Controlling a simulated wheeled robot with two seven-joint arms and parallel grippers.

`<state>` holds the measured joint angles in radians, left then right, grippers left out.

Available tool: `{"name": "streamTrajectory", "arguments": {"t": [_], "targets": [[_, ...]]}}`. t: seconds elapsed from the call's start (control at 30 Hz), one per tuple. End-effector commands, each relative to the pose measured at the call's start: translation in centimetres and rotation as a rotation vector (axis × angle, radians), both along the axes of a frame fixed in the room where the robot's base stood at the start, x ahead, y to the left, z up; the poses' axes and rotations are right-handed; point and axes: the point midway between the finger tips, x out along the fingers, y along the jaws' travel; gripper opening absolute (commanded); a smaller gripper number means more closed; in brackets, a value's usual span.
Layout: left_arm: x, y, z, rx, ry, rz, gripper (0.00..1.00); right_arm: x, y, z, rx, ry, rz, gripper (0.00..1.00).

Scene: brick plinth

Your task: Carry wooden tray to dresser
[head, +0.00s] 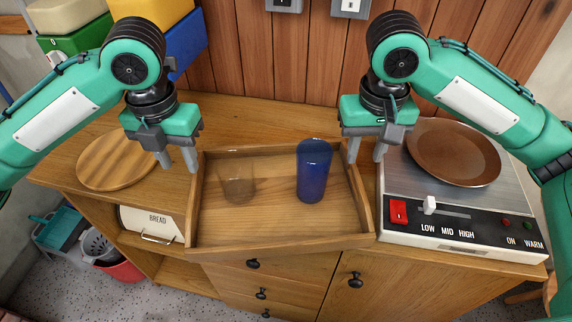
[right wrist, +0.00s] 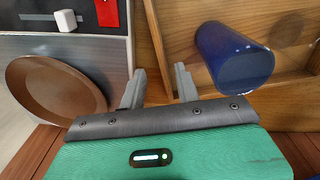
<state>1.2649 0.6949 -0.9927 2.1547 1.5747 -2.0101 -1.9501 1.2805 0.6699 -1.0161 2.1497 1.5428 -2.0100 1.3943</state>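The wooden tray (head: 270,238) lies level on the wooden cabinet top, its front edge reaching the cabinet's front edge. A blue cup (head: 314,172) stands upright in its right half and a clear glass (head: 238,186) in its left half. My left gripper (head: 180,168) is open with its fingers down at the tray's left wall; I cannot tell whether they straddle it. My right gripper (head: 366,157) is open at the tray's right wall. In the right wrist view its two spread fingers (right wrist: 160,88) are near the wall, with the blue cup (right wrist: 236,60) just inside.
A hotplate (head: 455,215) with a brown pan (head: 454,152) stands close right of the tray. A round wooden board (head: 115,160) lies to the left. Stacked coloured boxes (head: 185,40) stand at the back left. A bread box (head: 152,222) sits on a shelf below.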

Motion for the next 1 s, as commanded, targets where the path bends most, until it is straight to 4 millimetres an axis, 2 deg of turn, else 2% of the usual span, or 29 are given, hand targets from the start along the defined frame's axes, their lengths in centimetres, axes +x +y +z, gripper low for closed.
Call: {"name": "streamTrajectory", "arguments": {"t": [0.23,0.8,0.87,1.0], "targets": [[0.0,0.0,0.1,0.0,0.0,0.0,0.37,0.0,0.0,1.5,-0.003,-0.006,-0.002,0.33],[0.0,0.0,0.1,0.0,0.0,0.0,0.37,0.0,0.0,1.7,-0.003,-0.006,-0.003,0.33],[0.0,0.0,0.5,0.0,0.0,0.0,0.37,0.0,0.0,2.1,-0.003,-0.006,-0.003,0.33],[0.0,0.0,2.8,0.0,0.0,0.0,0.37,0.0,0.0,4.4,-0.003,-0.007,-0.003,0.33]]}}
